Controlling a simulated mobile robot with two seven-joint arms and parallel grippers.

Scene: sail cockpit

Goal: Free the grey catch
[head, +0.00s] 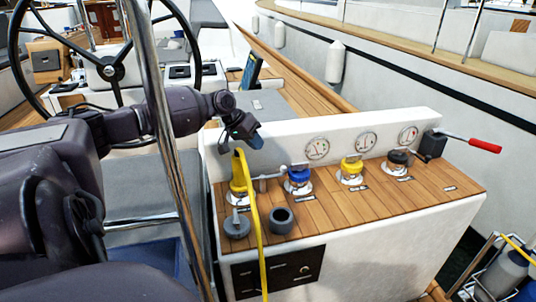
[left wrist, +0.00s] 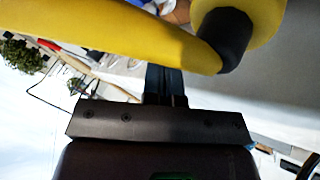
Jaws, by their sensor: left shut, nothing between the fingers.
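My left gripper (head: 250,138) is shut and empty, above the left end of the wooden-topped console. In the left wrist view its closed fingers (left wrist: 165,88) point toward a dark cylinder (left wrist: 225,38) with yellow around it. A yellow line (head: 257,235) passes by the leftmost yellow fitting (head: 238,178) and hangs down the console's front. A small grey lever (head: 268,177) sits beside that fitting. Two grey round pieces, one with a thin stem (head: 236,224) and one like a cup (head: 281,219), stand at the front edge. Which grey part is the catch I cannot tell.
Blue (head: 298,178), yellow (head: 351,170) and black (head: 398,160) fittings stand to the right. A red-handled lever (head: 484,145) is at the far right end. A steel post (head: 158,120) rises in front of my arm. Gauges line the white back panel (head: 285,150).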

